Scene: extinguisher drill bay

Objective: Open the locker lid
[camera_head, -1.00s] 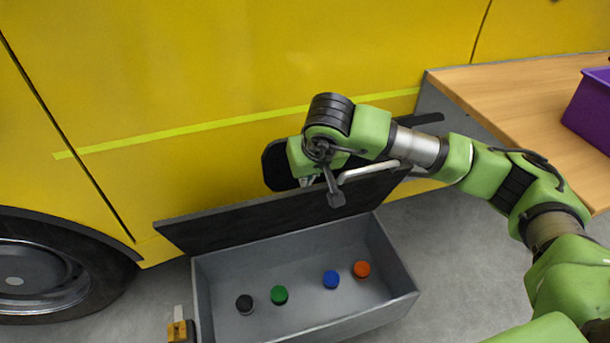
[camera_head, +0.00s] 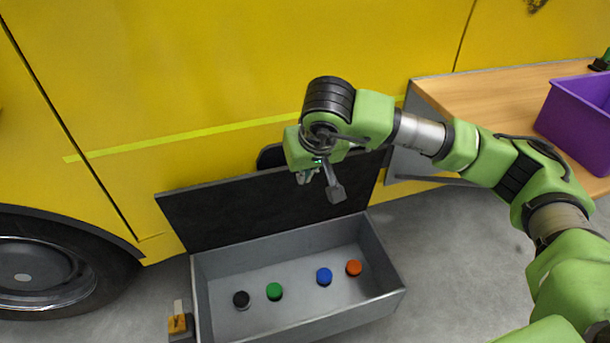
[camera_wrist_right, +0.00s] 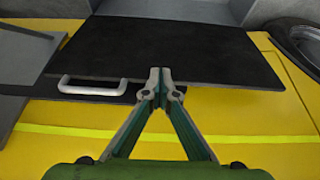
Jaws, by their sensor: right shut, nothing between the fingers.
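The locker (camera_head: 367,302) is a grey open-topped box on the floor by the yellow vehicle. Its black lid (camera_head: 260,212) stands up steeply along the box's back edge, so the inside shows. In the right wrist view the dark lid (camera_wrist_right: 215,55) has a pale bar handle (camera_wrist_right: 92,86) to the left of the fingers. My right gripper (camera_head: 308,176) is at the lid's upper edge, right of its middle. Its fingertips (camera_wrist_right: 160,82) are together and empty, at or over the lid edge; contact cannot be told. My left gripper is out of view.
Black (camera_head: 241,299), green (camera_head: 274,291), blue (camera_head: 324,276) and orange (camera_head: 354,267) round items stand in the locker. A yellow-black object (camera_head: 179,325) is at its left. A wooden bench (camera_head: 480,100) with a purple bin (camera_head: 575,115) stands right. The vehicle wall (camera_head: 230,70) is close behind.

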